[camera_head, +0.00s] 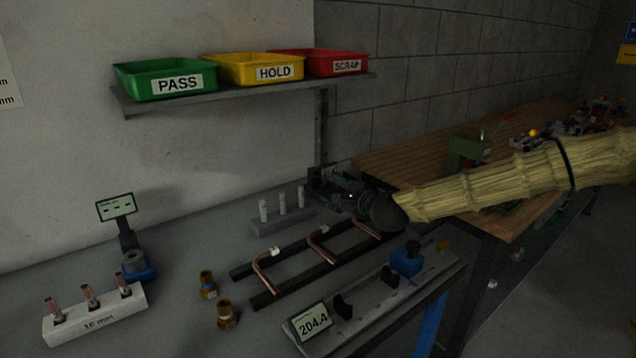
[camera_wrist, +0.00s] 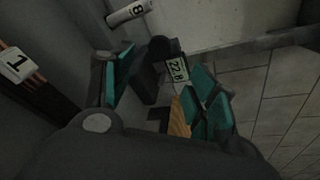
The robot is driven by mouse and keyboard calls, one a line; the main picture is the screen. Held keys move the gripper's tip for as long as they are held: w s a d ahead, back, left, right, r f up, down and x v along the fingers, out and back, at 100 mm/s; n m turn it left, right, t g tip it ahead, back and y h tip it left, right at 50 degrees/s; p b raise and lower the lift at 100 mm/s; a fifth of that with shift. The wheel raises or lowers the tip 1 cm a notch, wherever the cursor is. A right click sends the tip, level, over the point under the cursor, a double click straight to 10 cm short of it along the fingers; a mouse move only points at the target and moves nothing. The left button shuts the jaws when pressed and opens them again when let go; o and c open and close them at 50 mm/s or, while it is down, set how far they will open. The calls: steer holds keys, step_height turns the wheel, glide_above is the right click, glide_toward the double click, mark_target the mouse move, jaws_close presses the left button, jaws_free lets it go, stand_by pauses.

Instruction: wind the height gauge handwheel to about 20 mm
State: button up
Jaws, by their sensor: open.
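In the wrist view, a small tilted display (camera_wrist: 177,70) shows digits that look like 22.8, though they are hard to read. A dark round knob (camera_wrist: 160,47), which looks like the handwheel, sits beside it with dark parts below. My gripper (camera_wrist: 160,88) is open, with teal pads on either side of these parts. I cannot tell whether a pad touches them. In the head view my gripper (camera_head: 330,183) is dark and small at the end of my sleeved arm, beyond the tube rack. The height gauge cannot be made out there, hidden by or merged with the gripper.
A dark rack (camera_head: 275,294) with bent copper tubes lies close by. White pins (camera_head: 283,204) stand in a grey block. A bench gauge (camera_head: 311,322) reads 204.4 in front. Green (camera_head: 150,70), yellow and red trays sit on the shelf above.

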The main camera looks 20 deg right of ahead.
mark_target(317, 184)
steer(key=p+x, duration=0.1)
steer(key=x, duration=0.8)
steer(key=shift+w+a+f, duration=0.1)
steer(key=shift+w+a, duration=0.05)
steer(key=shift+w, duration=0.15)
steer(key=c, duration=1)
